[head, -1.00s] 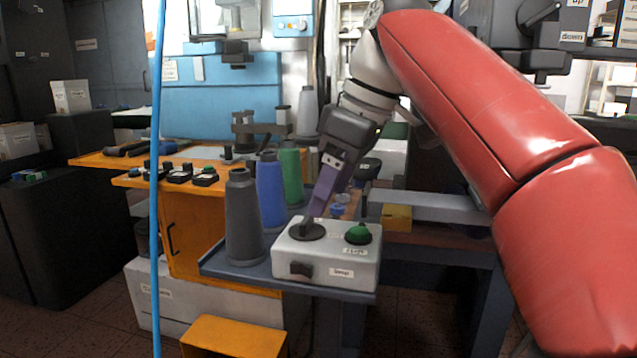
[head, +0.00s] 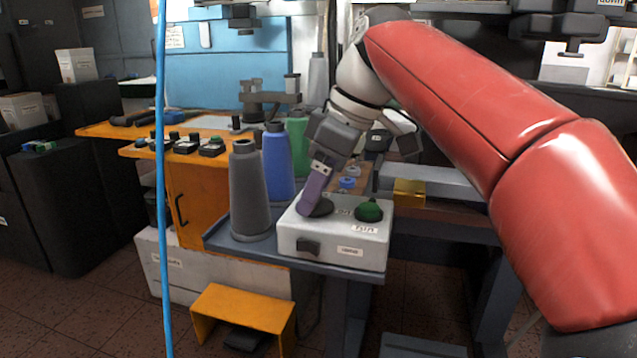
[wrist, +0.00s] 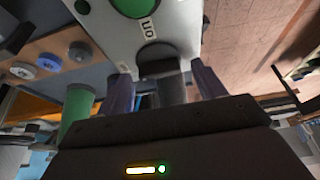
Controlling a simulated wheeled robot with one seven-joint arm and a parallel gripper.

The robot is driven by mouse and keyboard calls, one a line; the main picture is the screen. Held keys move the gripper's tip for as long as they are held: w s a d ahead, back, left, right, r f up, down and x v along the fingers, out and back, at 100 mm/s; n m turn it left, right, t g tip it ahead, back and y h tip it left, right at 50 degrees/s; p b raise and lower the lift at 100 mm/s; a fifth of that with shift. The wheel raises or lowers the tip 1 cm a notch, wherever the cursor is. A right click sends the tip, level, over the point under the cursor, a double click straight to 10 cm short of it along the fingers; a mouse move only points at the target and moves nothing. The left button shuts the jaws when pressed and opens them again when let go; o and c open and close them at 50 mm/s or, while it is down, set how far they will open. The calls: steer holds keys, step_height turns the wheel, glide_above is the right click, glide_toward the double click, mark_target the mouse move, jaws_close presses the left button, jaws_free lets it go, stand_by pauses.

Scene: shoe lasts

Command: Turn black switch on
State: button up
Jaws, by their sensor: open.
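The control box (head: 335,247) is pale grey and stands on a blue-grey shelf (head: 255,245). The black switch (head: 322,209) is a round dark knob on the left of its top. It also shows in the wrist view (wrist: 158,54), beside a label reading "ON". A green button (head: 368,210) sits to its right. My gripper (head: 308,207) has purple fingers and points down at the switch. In the wrist view, my gripper (wrist: 164,82) is open, with one finger on each side of the switch's dark upright part. I cannot tell whether the fingers touch it.
Grey (head: 249,190), blue (head: 275,165) and green (head: 298,146) thread cones stand left of and behind the box. A smaller black switch (head: 308,247) is on the box front. A blue cable (head: 162,200) hangs at left. An orange stool (head: 243,307) stands below.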

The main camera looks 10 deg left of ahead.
steer(key=shift+f, duration=0.1)
steer(key=c, duration=1)
steer(key=m, duration=0.2)
steer(key=m+t, duration=0.1)
steer(key=m, duration=0.1)
steer(key=shift+s+m+t+h, duration=0.1)
steer(key=shift+m+t+h, duration=0.2)
steer(key=shift+h, duration=0.1)
steer(key=m, duration=0.2)
steer(key=m+t+h, duration=0.1)
steer(key=m, duration=0.1)
steer(key=shift+s+a+m, duration=0.1)
steer(key=shift+a+m, duration=0.05)
steer(key=shift+m, duration=0.15)
steer(key=m+t+h, duration=0.1)
steer(key=m, duration=0.3)
steer(key=shift+a+m, duration=0.15)
steer(key=shift+m, duration=0.15)
steer(key=shift+a+m+h, duration=0.1)
steer(key=shift+m+h, duration=1)
steer(key=shift+m, duration=1)
